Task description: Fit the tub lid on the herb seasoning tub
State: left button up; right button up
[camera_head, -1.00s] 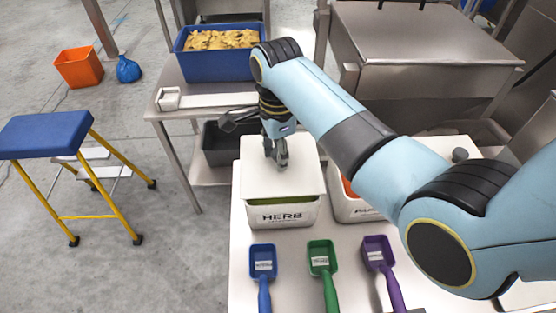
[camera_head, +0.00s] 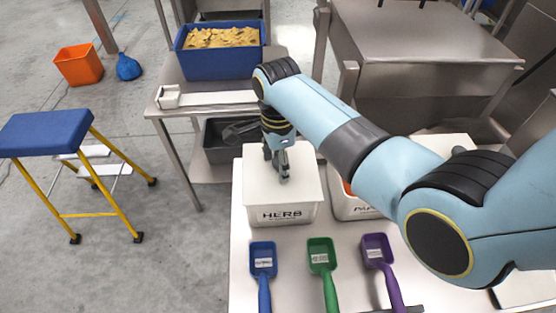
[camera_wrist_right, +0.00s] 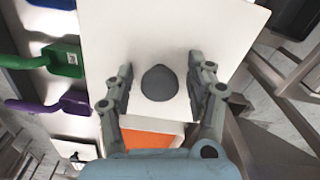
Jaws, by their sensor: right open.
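The white tub lid (camera_head: 257,180) lies over the herb seasoning tub (camera_head: 282,216), and its front edge meets the tub's top just above the HERB label. No green contents show at the front. My right gripper (camera_head: 279,170) is over the middle of the lid, pointing down. In the right wrist view the grey lid knob (camera_wrist_right: 160,84) stands between the two spread fingers, with a gap on each side. The far edges of the lid are partly hidden by my arm in the head view. My left gripper is in neither view.
A second white tub (camera_head: 353,208) with orange contents stands close right of the herb tub, partly behind my arm. Blue (camera_head: 263,258), green (camera_head: 321,256) and purple (camera_head: 377,250) scoops lie in front. A blue crate (camera_head: 222,65) stands on the table behind.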

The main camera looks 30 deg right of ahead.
jog(key=shift+r, duration=0.15)
notch_tip(320, 180, up, 12)
jog(key=shift+b, duration=0.4)
dwell(0.3)
